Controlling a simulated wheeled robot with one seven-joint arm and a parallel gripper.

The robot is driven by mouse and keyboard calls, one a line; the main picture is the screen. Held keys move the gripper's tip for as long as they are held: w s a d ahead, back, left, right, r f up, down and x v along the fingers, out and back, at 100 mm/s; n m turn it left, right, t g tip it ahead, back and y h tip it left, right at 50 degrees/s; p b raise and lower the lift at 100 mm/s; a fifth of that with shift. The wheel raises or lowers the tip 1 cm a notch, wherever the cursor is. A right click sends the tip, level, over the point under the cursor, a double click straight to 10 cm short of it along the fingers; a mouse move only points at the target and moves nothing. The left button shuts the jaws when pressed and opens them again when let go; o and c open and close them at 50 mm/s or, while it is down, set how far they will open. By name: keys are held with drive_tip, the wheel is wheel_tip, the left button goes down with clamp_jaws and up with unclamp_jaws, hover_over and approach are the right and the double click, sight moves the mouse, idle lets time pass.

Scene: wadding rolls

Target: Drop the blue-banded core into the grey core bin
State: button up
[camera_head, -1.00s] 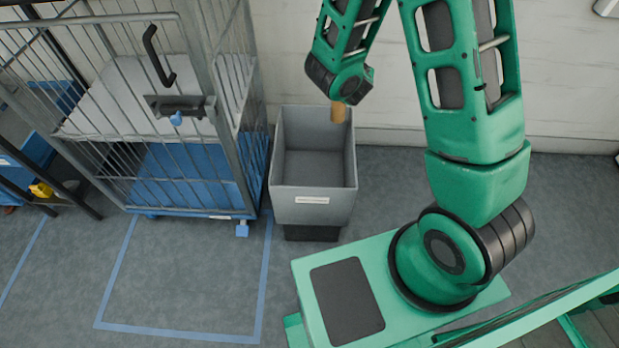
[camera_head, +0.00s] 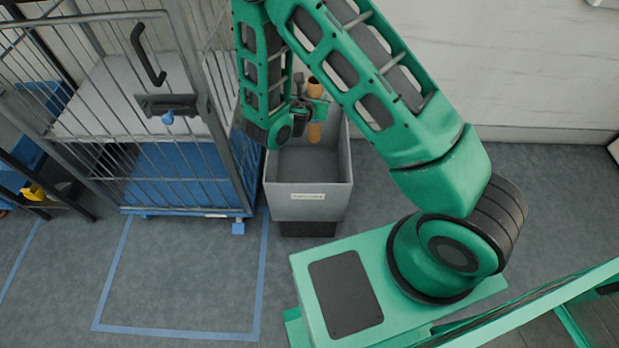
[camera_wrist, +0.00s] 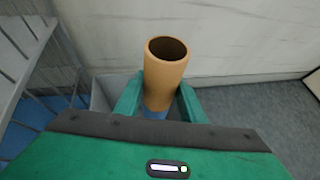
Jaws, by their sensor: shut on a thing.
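The core is an open cardboard tube (camera_wrist: 166,78), upright between the two green fingers of my gripper (camera_wrist: 160,102) in the wrist view. A bit of blue shows low on it there, between the fingers. In the head view the tan core (camera_head: 315,131) shows above and below my gripper (camera_head: 312,108), which is shut on it. The grey core bin (camera_head: 309,200) is an open box with a pale label on its front. The core appears over the back part of the bin's opening; its exact height above the rim is hard to tell.
A wire cage trolley (camera_head: 180,175) with a blue base stands close to the bin's left. A pale wall (camera_head: 480,70) runs behind the bin. Blue lines (camera_head: 180,335) mark the floor. Grey floor (camera_head: 560,210) to the right is clear.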

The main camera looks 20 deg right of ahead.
wheel_tip(320, 180, down, 7)
drive_tip(key=shift+s+a+f+m, duration=0.2)
drive_tip(key=shift+a+m, duration=0.1)
drive_tip(key=shift+a, duration=0.1)
idle(0.4)
drive_tip(key=o, duration=1.5)
drive_tip(key=shift+c, duration=0.2)
drive_tip(key=v, duration=1)
drive_tip(key=shift+a+r, duration=0.15)
drive_tip(key=shift+a, duration=0.2)
drive_tip(key=shift+s, duration=0.15)
